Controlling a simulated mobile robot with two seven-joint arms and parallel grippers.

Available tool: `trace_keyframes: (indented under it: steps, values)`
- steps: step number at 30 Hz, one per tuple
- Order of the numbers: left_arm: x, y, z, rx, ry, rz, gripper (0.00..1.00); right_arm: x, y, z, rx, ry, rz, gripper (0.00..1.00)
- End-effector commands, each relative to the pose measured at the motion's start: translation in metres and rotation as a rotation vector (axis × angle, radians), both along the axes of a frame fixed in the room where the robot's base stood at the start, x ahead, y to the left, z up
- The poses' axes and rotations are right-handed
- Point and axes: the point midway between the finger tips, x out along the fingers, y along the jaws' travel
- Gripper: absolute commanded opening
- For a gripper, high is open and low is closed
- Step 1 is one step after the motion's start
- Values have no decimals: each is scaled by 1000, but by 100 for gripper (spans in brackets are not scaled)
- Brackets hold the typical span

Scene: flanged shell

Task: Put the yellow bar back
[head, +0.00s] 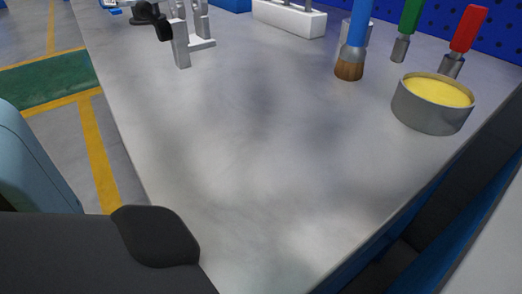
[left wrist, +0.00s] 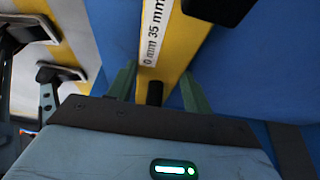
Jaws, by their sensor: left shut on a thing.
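The yellow bar (left wrist: 182,45) shows in the left wrist view, with a white strip printed "0 mm 35 mm" along it. My left gripper (left wrist: 156,90) is shut on the bar, with one green finger on each side of it. The bar's far part runs out of the top of the picture. A blue surface lies behind it. Neither the bar nor my left gripper shows in the head view. My right gripper is not in view.
The grey bench top (head: 240,150) is largely clear in front. A round tin with yellow contents (head: 434,115) stands at right, near a blue-handled brush (head: 349,68) and red and green tools. A white block (head: 290,22) and a pale upright fixture (head: 183,48) stand at the back.

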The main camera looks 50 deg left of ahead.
Motion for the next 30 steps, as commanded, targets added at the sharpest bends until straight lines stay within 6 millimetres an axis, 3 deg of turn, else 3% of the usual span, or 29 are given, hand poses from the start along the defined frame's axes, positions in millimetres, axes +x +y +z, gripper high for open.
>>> trace_keyframes:
  steps: [7, 8, 12, 23, 30]
  values:
    - [1, 0, 0, 0, -2, 1, 3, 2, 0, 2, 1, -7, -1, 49]
    - [0, 0, -1, 1, 0, 1, 52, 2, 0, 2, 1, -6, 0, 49]
    - [0, 0, 0, 1, 0, 1, 70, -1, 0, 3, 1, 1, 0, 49]
    - [0, 1, 3, 1, -1, 0, 72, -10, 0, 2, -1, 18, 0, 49]
    - [2, 14, 37, 3, -5, 1, 72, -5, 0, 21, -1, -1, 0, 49]
